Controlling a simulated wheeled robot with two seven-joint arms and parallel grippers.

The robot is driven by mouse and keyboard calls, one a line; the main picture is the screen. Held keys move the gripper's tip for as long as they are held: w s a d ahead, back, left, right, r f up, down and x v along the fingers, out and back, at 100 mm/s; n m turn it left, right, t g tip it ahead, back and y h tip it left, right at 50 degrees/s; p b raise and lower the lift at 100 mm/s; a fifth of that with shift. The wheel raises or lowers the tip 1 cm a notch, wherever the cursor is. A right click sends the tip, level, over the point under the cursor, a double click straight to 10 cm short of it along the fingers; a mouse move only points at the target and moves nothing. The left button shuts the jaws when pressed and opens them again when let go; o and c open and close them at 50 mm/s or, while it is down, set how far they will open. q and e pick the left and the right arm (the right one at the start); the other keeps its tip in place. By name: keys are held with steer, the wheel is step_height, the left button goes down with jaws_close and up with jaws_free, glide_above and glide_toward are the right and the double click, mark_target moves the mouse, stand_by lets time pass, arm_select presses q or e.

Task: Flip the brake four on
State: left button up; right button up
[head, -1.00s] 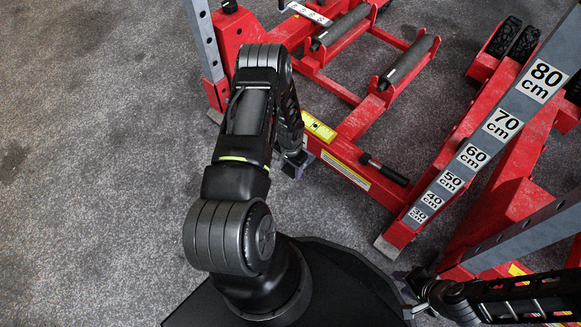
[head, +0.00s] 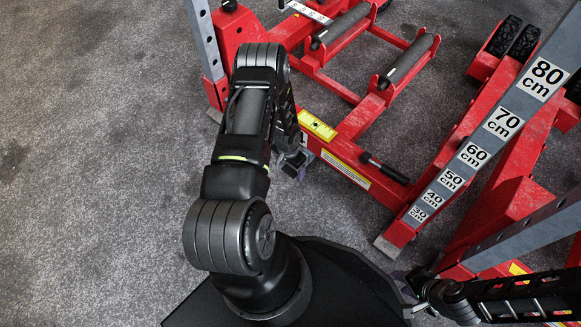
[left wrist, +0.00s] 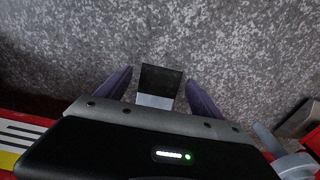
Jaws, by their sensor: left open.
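The red trolley jack (head: 345,150) stands on the grey carpet. My left gripper (head: 291,171) is low beside the near end of its red beam, partly hidden behind my own arm. In the left wrist view its two purple fingers (left wrist: 158,92) are apart. A dark flat plate (left wrist: 161,79) with a pale lower edge shows between them; I cannot tell whether it is the brake or whether the fingers touch it. No brake is clearly recognisable in the head view. My right gripper (head: 414,290) is near the grey post's foot at the lower right; its jaws are unclear.
A black-handled lever (head: 385,170) sticks out from the red beam. A slanted grey post with centimetre labels (head: 472,156) rises at the right, and another grey post (head: 203,40) stands at the upper left. Open carpet (head: 90,150) lies to the left.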

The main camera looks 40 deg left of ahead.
mark_target(291, 170)
arm_select(q)
steer(key=r+p, duration=0.1)
steer(key=r, duration=0.2)
steer(key=r+p, duration=0.2)
steer(key=r, duration=0.2)
steer(key=shift+s, duration=0.2)
steer(key=shift+s+r, duration=0.1)
steer(key=shift+r, duration=0.3)
arm_select(e)
steer(key=r, duration=0.3)
steer(key=shift+s+r, duration=0.25)
steer(key=shift+r, duration=0.05)
